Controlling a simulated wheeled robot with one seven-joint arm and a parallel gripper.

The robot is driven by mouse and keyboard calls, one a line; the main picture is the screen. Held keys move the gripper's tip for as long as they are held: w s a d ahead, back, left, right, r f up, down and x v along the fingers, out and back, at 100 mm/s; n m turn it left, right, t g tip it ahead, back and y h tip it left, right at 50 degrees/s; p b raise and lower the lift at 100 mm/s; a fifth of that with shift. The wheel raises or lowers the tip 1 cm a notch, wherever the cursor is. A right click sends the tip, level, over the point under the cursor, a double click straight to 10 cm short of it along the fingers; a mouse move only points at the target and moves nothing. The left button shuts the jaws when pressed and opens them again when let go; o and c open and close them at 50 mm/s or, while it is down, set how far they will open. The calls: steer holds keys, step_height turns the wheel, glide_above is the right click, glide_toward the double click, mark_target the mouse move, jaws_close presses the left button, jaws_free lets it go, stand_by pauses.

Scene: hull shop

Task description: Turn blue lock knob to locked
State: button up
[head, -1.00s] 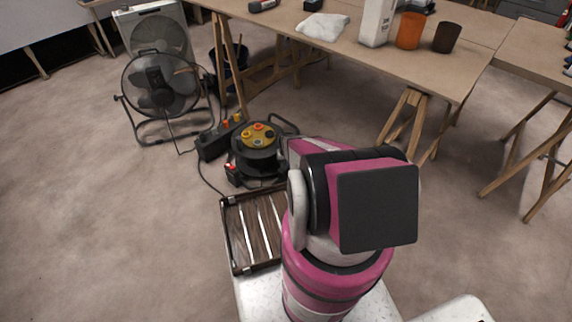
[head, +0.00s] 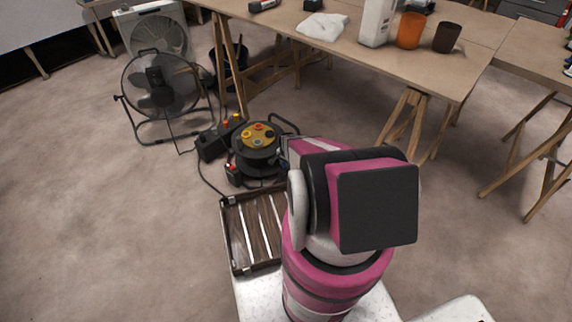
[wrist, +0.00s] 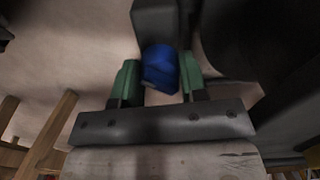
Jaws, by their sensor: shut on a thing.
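The blue lock knob (wrist: 159,66) shows in the wrist view, against a dark block-like part. My gripper (wrist: 160,82) has its two green fingertips on either side of the knob, shut on it. The image is dim and blurred, so no lock marking can be read and I cannot tell how the knob is turned. In the head view my arm hides most of the gripper and the knob, beside the black cable reel (head: 257,165) with its yellow socket top.
A black power box (head: 213,143) and a floor fan (head: 160,85) stand left of the reel. A trestle table (head: 345,43) with a white bottle (head: 376,22), an orange cup (head: 410,31) and a brown cup (head: 447,38) stands behind.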

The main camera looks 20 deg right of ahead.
steer(key=shift+m, duration=0.5)
steer(key=o, duration=0.9)
steer(key=shift+r, duration=0.1)
step_height(320, 180, up, 11)
steer(key=shift+f, duration=0.2)
steer(key=s+a+r+n, duration=0.4)
steer(key=s+r, duration=0.2)
steer(key=r, duration=0.4)
steer(key=s+a+r+n, duration=0.3)
steer(key=s+r+n, duration=0.1)
steer(key=r, duration=0.6)
steer(key=s+a+r+n, duration=0.4)
steer(key=s+r, duration=0.3)
steer(key=r, duration=0.3)
steer(key=shift+s+a, duration=0.3)
steer(key=shift+s, duration=0.05)
